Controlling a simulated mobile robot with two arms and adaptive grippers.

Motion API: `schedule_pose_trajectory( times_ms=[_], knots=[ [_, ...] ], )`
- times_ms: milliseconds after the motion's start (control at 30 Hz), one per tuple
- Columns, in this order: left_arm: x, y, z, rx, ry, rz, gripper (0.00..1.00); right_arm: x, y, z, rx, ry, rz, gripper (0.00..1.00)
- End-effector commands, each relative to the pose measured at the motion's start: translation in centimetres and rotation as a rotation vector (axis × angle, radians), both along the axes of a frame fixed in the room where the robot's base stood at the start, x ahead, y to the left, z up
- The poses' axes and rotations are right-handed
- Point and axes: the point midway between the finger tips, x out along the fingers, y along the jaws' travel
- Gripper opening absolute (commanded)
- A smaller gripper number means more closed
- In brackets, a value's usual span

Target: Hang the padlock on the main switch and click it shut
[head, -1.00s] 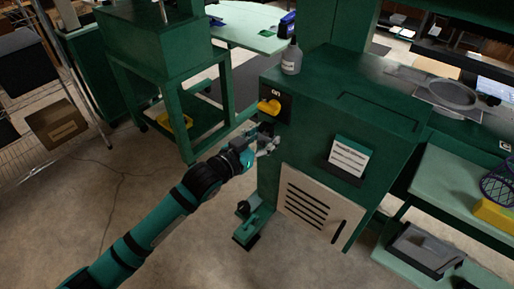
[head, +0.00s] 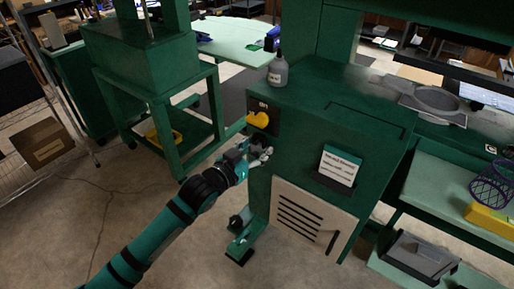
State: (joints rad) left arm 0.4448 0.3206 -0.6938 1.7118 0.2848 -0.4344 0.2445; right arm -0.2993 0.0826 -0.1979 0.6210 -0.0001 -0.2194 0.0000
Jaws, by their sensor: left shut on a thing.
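The main switch (head: 258,119) is a yellow rotary handle on a black plate marked ON, on the side of a green machine cabinet (head: 300,172). My left gripper (head: 262,154) is just below the switch, close in front of the cabinet's side. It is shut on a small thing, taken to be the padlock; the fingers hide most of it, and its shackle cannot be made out. The gripper appears apart from the yellow handle. My right gripper is not in view.
A grey spray bottle (head: 278,71) stands on the cabinet top above the switch. A white notice (head: 340,166) and a slatted vent panel (head: 306,219) are on the cabinet front. A green pedal (head: 242,243) stands on the floor. Open floor lies left of the cabinet.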

Motion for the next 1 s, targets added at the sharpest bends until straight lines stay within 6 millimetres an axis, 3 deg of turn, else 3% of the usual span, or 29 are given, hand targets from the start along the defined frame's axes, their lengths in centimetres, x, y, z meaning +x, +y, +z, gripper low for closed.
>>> schedule_pose_trajectory(
  times_ms=[800,833,1000],
  knots=[
    [0.01,-0.07,-0.58,0.000,0.001,-0.001,0.08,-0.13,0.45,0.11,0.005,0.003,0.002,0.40],
    [0.01,-0.08,-0.60,0.000,0.001,-0.001,0.44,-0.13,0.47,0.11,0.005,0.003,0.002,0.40],
    [0.01,-0.06,-0.59,0.001,0.001,0.000,0.67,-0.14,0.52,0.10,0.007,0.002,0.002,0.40]
  ],
)
